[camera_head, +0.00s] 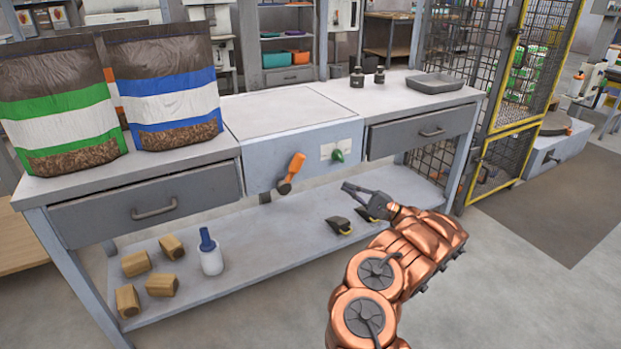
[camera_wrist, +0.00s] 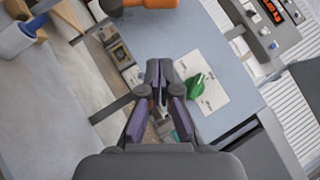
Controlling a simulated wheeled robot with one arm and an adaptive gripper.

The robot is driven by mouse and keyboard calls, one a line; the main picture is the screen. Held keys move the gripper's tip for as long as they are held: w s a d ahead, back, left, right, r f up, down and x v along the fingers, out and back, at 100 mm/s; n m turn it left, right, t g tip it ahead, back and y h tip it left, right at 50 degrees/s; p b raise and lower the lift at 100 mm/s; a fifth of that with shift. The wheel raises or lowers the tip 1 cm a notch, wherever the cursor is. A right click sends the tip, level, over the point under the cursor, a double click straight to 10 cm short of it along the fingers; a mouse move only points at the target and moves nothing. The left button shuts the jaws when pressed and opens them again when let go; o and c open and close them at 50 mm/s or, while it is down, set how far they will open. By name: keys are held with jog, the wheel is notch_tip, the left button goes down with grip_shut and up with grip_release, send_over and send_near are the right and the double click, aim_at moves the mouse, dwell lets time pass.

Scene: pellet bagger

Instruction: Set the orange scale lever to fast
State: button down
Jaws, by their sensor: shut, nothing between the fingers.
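The orange lever (camera_head: 292,172) is on the front of the scale unit (camera_head: 262,160), its handle tilted up and to the right from a dark pivot. In the wrist view the orange lever (camera_wrist: 150,3) is cut off at the top edge. A green knob (camera_head: 338,156) sits on a white label plate to its right; it also shows in the wrist view (camera_wrist: 196,86). The plate's print is too small to read. My gripper (camera_head: 345,187) is shut and empty, in front of the bench, right of and a little below the lever, apart from it. Its fingertips (camera_wrist: 159,64) point toward the scale front.
Closed drawers (camera_head: 145,205) flank the scale. The lower shelf holds wooden blocks (camera_head: 135,263), a white bottle (camera_head: 211,258) and dark clips (camera_head: 338,225). A wire cage (camera_head: 500,90) stands to the right.

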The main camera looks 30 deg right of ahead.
aim_at(292, 173)
dwell(0.4)
jog(key=shift+s+a+r+b+x, duration=0.25)
jog(key=shift+b+x, duration=0.4)
jog(key=shift+x, duration=1.45)
jog(key=shift+s+a+r+b+x, duration=0.1)
jog(key=shift+s+a+b+x, duration=0.4)
jog(key=shift+x, duration=1.6)
jog(key=shift+s+a+r+b+x, duration=0.15)
jog(key=shift+b+x, duration=0.65)
jog(key=shift+x, duration=1.3)
jog(key=shift+w+a, duration=0.1)
jog(key=shift+a, duration=0.05)
